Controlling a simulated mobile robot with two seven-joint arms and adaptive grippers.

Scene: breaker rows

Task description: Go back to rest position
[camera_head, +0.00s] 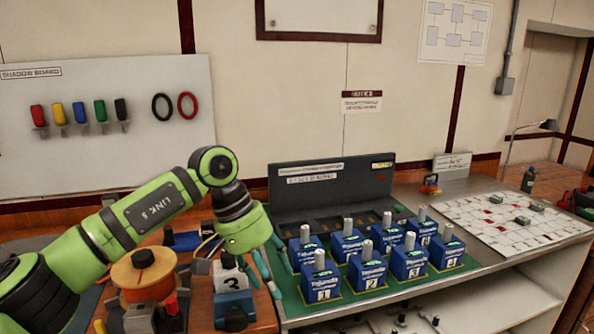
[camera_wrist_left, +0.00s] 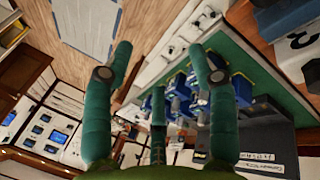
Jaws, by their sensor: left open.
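My left arm (camera_head: 150,205) reaches in from the left in the head view. Its gripper (camera_head: 277,272) points down at the left edge of the green mat (camera_head: 292,300), left of the blue breakers. The teal fingers are spread and nothing shows between them. In the left wrist view the gripper (camera_wrist_left: 160,62) is also open and empty, its fingers apart in front of the floor and bench. Several blue breakers (camera_head: 368,272) with grey levers stand upright in two rows on the mat; the front ones carry number labels. My right gripper is not in view.
A black panel (camera_head: 335,190) stands behind the breakers. A block marked 3 (camera_head: 232,280) and an orange spool (camera_head: 143,270) sit close to my left gripper. A gridded white board (camera_head: 500,222) lies on the right. A shadow board (camera_head: 105,120) hangs on the wall.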

